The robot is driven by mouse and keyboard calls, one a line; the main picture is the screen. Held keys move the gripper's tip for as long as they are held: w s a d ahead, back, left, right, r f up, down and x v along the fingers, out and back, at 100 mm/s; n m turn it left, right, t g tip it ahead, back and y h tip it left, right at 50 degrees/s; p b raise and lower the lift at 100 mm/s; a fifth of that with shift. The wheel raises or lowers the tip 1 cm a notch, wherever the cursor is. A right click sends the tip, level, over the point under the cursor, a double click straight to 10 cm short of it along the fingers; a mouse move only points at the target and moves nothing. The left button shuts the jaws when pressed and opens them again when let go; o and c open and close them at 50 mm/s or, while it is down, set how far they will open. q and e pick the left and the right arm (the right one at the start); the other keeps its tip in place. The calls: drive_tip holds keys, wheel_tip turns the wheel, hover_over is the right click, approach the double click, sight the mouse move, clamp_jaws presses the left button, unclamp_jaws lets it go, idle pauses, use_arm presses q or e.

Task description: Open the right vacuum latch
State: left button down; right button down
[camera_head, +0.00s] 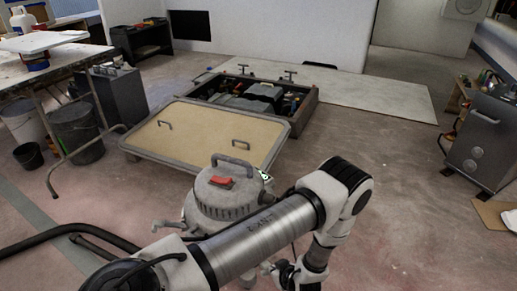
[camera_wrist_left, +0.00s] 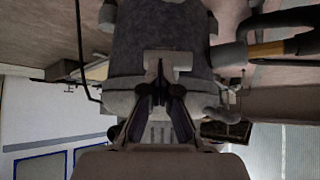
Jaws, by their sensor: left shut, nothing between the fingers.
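The grey vacuum (camera_head: 228,192) stands on the floor in the middle of the head view, with a curved handle and a red switch on its lid. My left arm crosses in front of its lower part and hides much of it. In the left wrist view, the drum of the vacuum (camera_wrist_left: 140,38) fills the upper middle. A pale bracket-like piece (camera_wrist_left: 178,60), which may be a latch, is on its side. My left gripper (camera_wrist_left: 160,80) is shut and empty, its fingertips close to this piece; I cannot tell whether they touch. My right gripper is not in view.
A hatch panel with a tan face and two handles (camera_head: 200,135) lies behind the vacuum. An open box of equipment (camera_head: 309,108) is beyond it. A black hose (camera_head: 85,228) runs along the floor at left.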

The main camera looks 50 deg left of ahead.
use_arm(q)
drive_tip(key=shift+s+d+f, duration=0.1)
drive_tip(key=shift+d+f, duration=0.05)
drive_tip(key=shift+f, duration=0.35)
drive_tip(key=shift+s+d+f, duration=0.1)
drive_tip(key=shift+d+f, duration=0.05)
drive_tip(key=shift+f, duration=0.35)
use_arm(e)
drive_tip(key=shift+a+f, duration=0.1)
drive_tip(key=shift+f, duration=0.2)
use_arm(q)
drive_tip(key=shift+w+d+r, duration=0.1)
drive_tip(key=shift+r, duration=0.05)
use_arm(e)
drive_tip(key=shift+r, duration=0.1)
